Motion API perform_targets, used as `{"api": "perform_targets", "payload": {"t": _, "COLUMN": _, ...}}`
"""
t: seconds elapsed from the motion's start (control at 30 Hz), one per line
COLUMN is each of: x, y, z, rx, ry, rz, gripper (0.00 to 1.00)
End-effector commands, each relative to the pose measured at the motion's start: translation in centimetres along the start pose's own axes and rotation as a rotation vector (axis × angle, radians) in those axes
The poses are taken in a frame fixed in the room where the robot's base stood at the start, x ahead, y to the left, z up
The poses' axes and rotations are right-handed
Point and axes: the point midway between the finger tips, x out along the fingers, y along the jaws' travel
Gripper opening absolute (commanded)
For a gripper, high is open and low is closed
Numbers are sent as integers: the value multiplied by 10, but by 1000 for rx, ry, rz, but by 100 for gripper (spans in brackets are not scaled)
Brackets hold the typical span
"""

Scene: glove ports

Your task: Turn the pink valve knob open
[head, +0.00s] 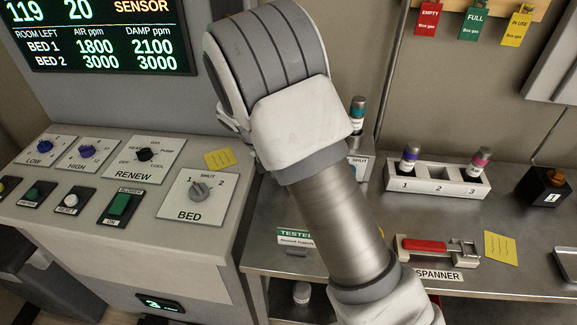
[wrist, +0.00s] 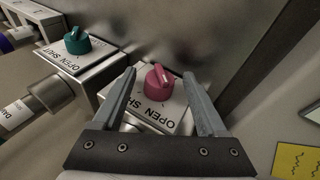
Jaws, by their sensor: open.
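The pink valve knob (wrist: 159,83) sits on a white plate (wrist: 150,112) marked OPEN and SHUT in the wrist view. It has a raised, lighter grip ridge on top. My gripper (wrist: 161,84) is open, with one finger on each side of the knob in the picture. I see no clear contact between the fingers and the knob. In the head view my arm covers that area, and neither the pink knob nor my gripper can be seen there.
A teal knob (wrist: 77,41) on a similar plate stands to the left, with a metal fitting (wrist: 50,93) below it. A yellow note (wrist: 296,161) is at the lower right. In the head view a rack (head: 437,184) with vials and a red spanner (head: 424,246) are on the bench.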

Motion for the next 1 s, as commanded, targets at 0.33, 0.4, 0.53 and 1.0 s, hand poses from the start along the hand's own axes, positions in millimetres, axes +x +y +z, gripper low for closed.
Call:
{"api": "perform_targets", "payload": {"t": 0.33, "x": -29, "y": 0, "z": -2, "rx": 2, "ry": 5, "rz": -3, "gripper": 75}}
{"api": "perform_targets", "payload": {"t": 0.4, "x": -46, "y": 0, "z": -2, "rx": 0, "ry": 6, "rz": -4, "gripper": 75}}
{"api": "perform_targets", "payload": {"t": 0.53, "x": -78, "y": 0, "z": -2, "rx": -1, "ry": 6, "rz": -4, "gripper": 75}}
{"api": "perform_targets", "payload": {"t": 1.0, "x": -167, "y": 0, "z": 0, "rx": 0, "ry": 1, "rz": -1, "gripper": 75}}
